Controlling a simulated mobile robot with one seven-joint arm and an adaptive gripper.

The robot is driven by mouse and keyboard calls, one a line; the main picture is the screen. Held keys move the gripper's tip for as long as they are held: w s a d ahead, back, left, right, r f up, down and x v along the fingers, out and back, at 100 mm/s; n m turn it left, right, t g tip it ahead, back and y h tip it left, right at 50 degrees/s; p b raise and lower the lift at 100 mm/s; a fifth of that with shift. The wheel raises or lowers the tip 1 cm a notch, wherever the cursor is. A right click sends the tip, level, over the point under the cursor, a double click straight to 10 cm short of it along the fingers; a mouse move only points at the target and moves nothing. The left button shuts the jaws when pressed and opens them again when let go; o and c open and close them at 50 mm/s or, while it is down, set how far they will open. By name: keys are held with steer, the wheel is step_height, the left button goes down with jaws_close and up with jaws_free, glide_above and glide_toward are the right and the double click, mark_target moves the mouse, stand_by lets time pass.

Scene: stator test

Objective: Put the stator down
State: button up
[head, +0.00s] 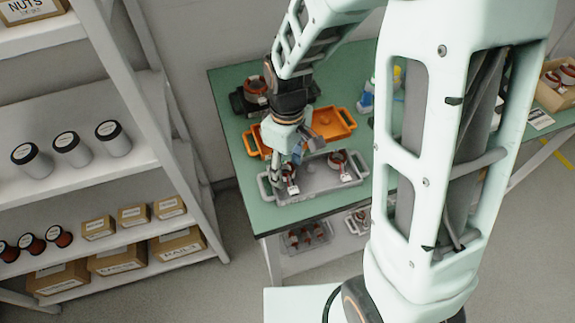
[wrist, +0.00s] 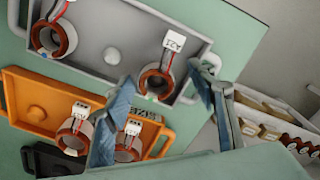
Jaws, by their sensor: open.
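A stator (wrist: 157,82), a copper-wound ring with red leads and a white tag that seems to read A23, stands in the grey tray (wrist: 110,70), near its right end in the wrist view. It also shows in the head view (head: 290,181). My gripper (wrist: 163,78) is open, its two blue-padded fingers apart on either side of this stator in the picture. In the head view my gripper (head: 285,172) is low over the left end of the grey tray (head: 316,183). Whether a finger touches the stator I cannot tell. A second stator (wrist: 53,38) stands in the same tray.
An orange tray (wrist: 30,112) with two stators (wrist: 75,135) lies beside the grey one; my finger partly covers it. A black tray (head: 238,102) is at the back left of the green table (head: 228,82). Shelves with jars and boxes (head: 118,225) stand left.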

steer(key=shift+r, duration=0.1)
step_height(320, 180, up, 12)
steer(key=p, duration=0.1)
steer(key=shift+r+p, duration=0.25)
steer(key=shift+p, duration=0.05)
stand_by(0.4)
